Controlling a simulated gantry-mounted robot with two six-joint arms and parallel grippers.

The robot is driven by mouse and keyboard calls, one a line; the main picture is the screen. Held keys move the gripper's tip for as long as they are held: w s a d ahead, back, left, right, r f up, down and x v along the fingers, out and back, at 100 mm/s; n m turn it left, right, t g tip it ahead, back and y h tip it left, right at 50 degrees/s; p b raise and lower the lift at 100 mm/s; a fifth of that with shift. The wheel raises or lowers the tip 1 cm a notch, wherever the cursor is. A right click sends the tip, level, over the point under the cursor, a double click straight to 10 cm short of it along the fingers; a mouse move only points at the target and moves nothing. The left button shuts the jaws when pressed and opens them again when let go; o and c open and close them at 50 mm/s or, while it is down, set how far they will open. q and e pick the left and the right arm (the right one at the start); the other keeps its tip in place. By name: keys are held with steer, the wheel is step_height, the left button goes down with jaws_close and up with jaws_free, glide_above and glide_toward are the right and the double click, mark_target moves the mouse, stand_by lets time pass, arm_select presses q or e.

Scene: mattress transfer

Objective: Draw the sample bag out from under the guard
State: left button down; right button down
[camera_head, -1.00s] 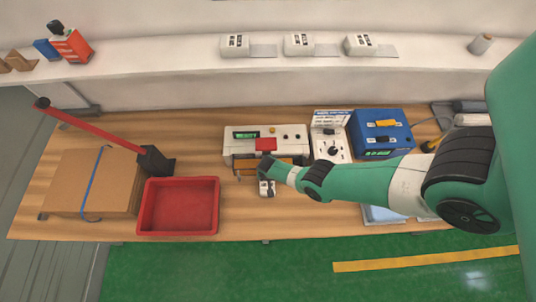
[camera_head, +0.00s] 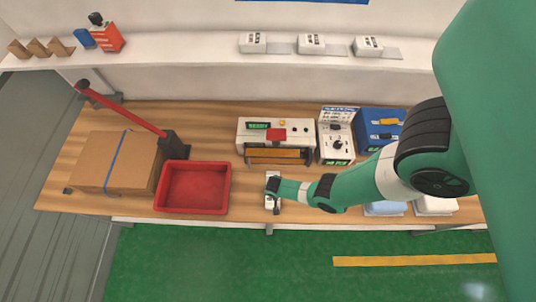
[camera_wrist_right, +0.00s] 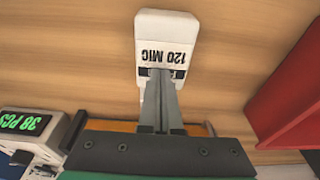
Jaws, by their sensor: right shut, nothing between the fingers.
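The sample bag (camera_head: 272,207) is a narrow white piece marked "120 MIC", flat on the wood table in front of the sealing machine (camera_head: 255,134). Its labelled end also shows in the right wrist view (camera_wrist_right: 165,30). The guard (camera_head: 277,153) is an orange bar along the machine's front, partly hidden by my gripper in the wrist view (camera_wrist_right: 120,126). My right gripper (camera_head: 271,188) is just in front of the guard. Its fingers (camera_wrist_right: 160,76) are shut and lie over the bag near the printed label. They hide the bag's inner part in the wrist view. My left gripper is out of view.
A red tray (camera_head: 229,193) stands to the left of the bag, with a cardboard box (camera_head: 100,155) beyond it. A white control unit (camera_head: 338,143) and a blue case (camera_head: 386,118) stand to the right. The table's front edge is close to the bag.

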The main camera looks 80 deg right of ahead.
steer(key=shift+s+a+f, duration=0.2)
steer(key=shift+s+a, duration=0.1)
steer(key=shift+s, duration=0.3)
steer(key=shift+a+r+p, duration=0.1)
steer(key=shift+r+p, duration=0.3)
steer(key=shift+p, duration=0.15)
steer(key=shift+s+a+r, duration=0.2)
steer(key=shift+r, duration=0.05)
steer(key=shift+w+d, duration=0.1)
steer(key=shift+r+p, duration=0.1)
steer(key=shift+p, duration=0.2)
steer(key=shift+s+a+r+p, duration=0.2)
steer(key=shift+s+r+p, duration=0.1)
steer(key=a, duration=1.1)
steer(key=shift+s+a+f+b, duration=0.15)
steer(key=shift+s+a+b, duration=0.1)
steer(key=shift+a+b, duration=0.15)
